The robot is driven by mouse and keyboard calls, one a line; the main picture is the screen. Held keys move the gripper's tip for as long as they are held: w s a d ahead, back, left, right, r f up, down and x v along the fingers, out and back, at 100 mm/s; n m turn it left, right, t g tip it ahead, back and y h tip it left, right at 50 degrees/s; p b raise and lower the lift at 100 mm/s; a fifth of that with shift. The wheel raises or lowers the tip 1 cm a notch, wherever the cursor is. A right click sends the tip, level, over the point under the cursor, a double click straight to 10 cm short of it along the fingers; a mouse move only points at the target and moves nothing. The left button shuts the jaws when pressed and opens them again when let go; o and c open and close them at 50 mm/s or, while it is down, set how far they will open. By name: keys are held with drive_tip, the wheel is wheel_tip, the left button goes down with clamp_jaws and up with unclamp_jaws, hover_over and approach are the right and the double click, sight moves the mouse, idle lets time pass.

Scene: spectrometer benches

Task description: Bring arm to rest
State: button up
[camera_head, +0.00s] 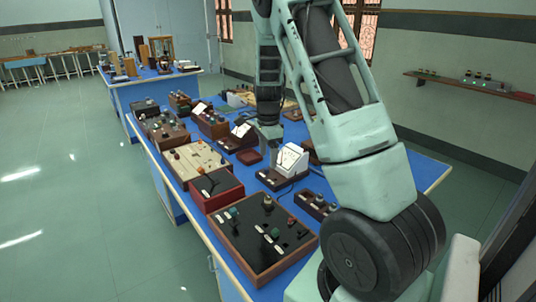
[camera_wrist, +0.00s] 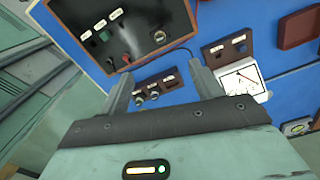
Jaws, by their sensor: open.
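My arm (camera_head: 360,145) rises at the right of the head view, bends out of the top of the frame and comes back down over the blue bench (camera_head: 160,170). My gripper (camera_head: 271,152) points down above the bench, just left of a white-faced meter (camera_head: 291,160); its fingertips are small and partly lost against the instruments there. In the wrist view my gripper (camera_wrist: 159,68) shows two fingers spread wide with nothing between them. The bench lies beyond the fingers, and the meter (camera_wrist: 240,80) shows right of the right finger.
A wooden box with a black panel (camera_head: 262,237) stands at the bench's near end. A red box (camera_head: 215,187), a cream-panelled box (camera_head: 195,162) and a small knobbed box (camera_head: 316,205) stand close by. A wall shelf (camera_head: 470,86) is at right. The floor (camera_head: 70,200) at left is clear.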

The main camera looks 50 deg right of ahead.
idle(0.3)
drive_tip(key=s+a+r+n+y, duration=0.1)
drive_tip(key=s+a+r+n, duration=0.15)
drive_tip(key=a+n, duration=0.9)
drive_tip(key=s+a+r+n+y, duration=0.1)
drive_tip(key=a+r+n, duration=0.25)
drive_tip(key=a, duration=1.55)
drive_tip(key=s+a+n, duration=0.7)
drive_tip(key=s+n, duration=0.1)
drive_tip(key=s, duration=0.1)
drive_tip(key=s+a+r+n+h, duration=0.1)
drive_tip(key=s+a+n, duration=0.5)
drive_tip(key=s+n, duration=0.2)
drive_tip(key=shift+s+a+r, duration=0.15)
drive_tip(key=shift+s+a, duration=0.2)
drive_tip(key=shift+s, duration=0.85)
